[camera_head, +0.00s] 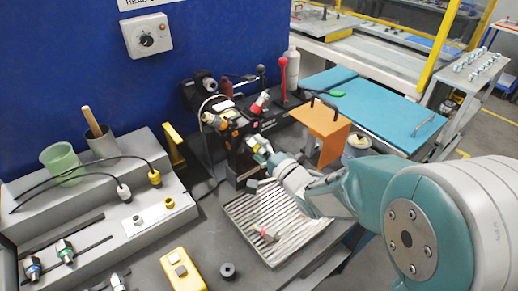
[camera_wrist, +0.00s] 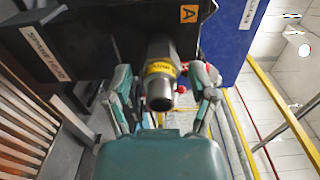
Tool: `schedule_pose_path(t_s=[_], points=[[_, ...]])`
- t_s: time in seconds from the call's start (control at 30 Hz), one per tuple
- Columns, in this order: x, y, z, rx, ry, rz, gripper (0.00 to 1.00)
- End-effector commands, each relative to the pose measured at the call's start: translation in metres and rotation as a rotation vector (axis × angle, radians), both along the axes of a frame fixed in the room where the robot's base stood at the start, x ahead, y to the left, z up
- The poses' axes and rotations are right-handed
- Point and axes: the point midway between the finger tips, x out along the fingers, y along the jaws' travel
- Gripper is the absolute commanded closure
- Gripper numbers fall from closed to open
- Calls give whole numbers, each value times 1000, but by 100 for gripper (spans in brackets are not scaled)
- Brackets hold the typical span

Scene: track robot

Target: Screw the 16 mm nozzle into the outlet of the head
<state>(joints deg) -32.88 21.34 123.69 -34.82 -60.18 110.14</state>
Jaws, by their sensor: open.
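A metal cylinder with a yellow band (camera_wrist: 160,85) hangs from the dark stand in the wrist view, its open end toward the camera. It looks like a nozzle at the head's outlet; I cannot tell how far it is seated. My gripper (camera_wrist: 163,70) is open, with one finger on each side of the cylinder and gaps visible. In the head view, my gripper (camera_head: 267,156) is at the dark stand (camera_head: 243,133), by yellow-and-metal parts that it partly hides. A head-like part with a yellow band (camera_head: 214,120) shows to its left.
A slatted grey tray (camera_head: 268,222) lies below my gripper, with a small red-and-metal part (camera_head: 267,234) on it. An orange panel (camera_head: 321,130) stands close on the right. A grey rack (camera_head: 150,219) and a yellow block (camera_head: 182,270) are at left.

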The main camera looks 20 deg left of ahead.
Motion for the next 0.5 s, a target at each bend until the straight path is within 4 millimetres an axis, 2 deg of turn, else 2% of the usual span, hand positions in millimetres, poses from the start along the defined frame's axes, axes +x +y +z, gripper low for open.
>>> schedule_pose_path(t_s=[0.27, 0.5], points=[[0, 0, 0, -7, -13, 0, 27], [0, 0, 0, -113, -218, 0, 27]])
